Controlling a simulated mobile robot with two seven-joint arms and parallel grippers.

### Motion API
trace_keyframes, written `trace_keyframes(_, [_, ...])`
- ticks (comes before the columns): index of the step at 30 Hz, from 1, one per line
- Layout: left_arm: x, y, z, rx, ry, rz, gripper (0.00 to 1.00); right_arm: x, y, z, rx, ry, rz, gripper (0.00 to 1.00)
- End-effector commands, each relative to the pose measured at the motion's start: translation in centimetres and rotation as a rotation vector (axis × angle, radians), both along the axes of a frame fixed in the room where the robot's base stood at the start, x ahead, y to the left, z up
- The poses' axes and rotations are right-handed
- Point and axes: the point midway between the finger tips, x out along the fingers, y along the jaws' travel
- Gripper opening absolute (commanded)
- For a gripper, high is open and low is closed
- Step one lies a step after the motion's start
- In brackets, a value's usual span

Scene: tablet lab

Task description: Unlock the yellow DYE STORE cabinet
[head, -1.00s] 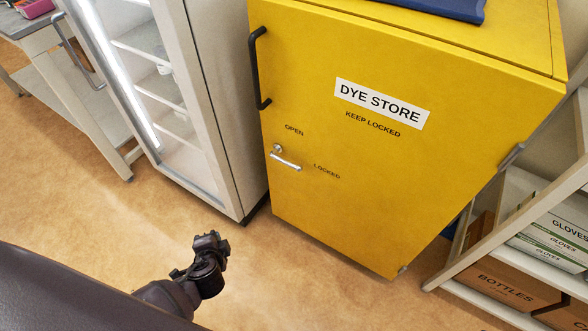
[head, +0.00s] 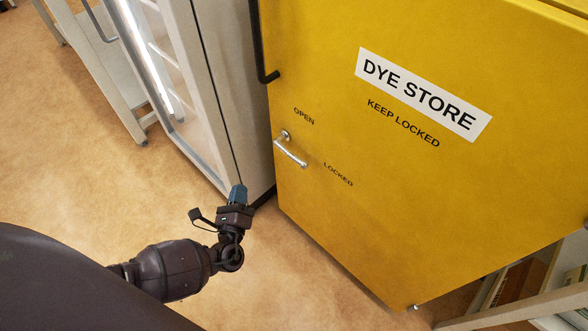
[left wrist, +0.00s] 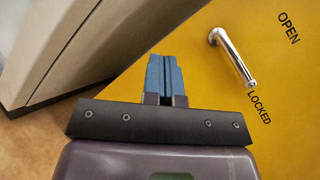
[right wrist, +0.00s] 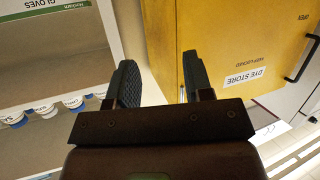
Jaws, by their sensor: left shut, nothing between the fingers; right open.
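The yellow DYE STORE cabinet (head: 400,190) fills the right of the head view, its door shut. A silver lever handle (head: 291,150) sits low on its left side, between the words OPEN and LOCKED, tilted down toward LOCKED. My left gripper (head: 239,193) is shut and empty, below and left of the lever and apart from it. In the left wrist view the blue fingers (left wrist: 165,78) are together, with the lever (left wrist: 233,58) to their right. My right gripper (right wrist: 158,84) is open and empty, with the cabinet (right wrist: 230,50) beyond it in the right wrist view.
A glass-door fridge (head: 190,90) stands close against the cabinet's left. A black pull handle (head: 261,45) is on the door's upper left edge. A shelf unit (head: 540,305) stands at the lower right. Open floor (head: 80,170) lies to the left.

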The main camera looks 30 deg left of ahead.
Motion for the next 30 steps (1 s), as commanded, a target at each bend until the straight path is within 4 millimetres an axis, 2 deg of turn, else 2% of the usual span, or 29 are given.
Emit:
trace_keyframes(1, [-0.2,-0.7,-2.1,0.080,-0.005,-0.040,0.00,-0.5,0.2,-2.1,-0.005,0.042,0.008,0.47])
trace_keyframes(6, [0.9,-3.8,-3.2,0.331,-0.125,-0.172,0.00,-1.1,0.9,-5.0,-0.025,0.093,0.034,0.47])
trace_keyframes(12, [1.5,-6.8,-4.0,0.552,-0.277,-0.295,0.00,-1.4,1.6,-7.1,-0.044,0.127,0.059,0.47])
trace_keyframes(18, [1.6,-8.3,-4.1,0.657,-0.372,-0.353,0.00,-1.4,1.9,-7.9,-0.055,0.134,0.071,0.47])
trace_keyframes(30, [1.8,-8.6,-3.8,0.675,-0.391,-0.360,0.00,-1.4,1.9,-7.8,-0.055,0.132,0.072,0.47])
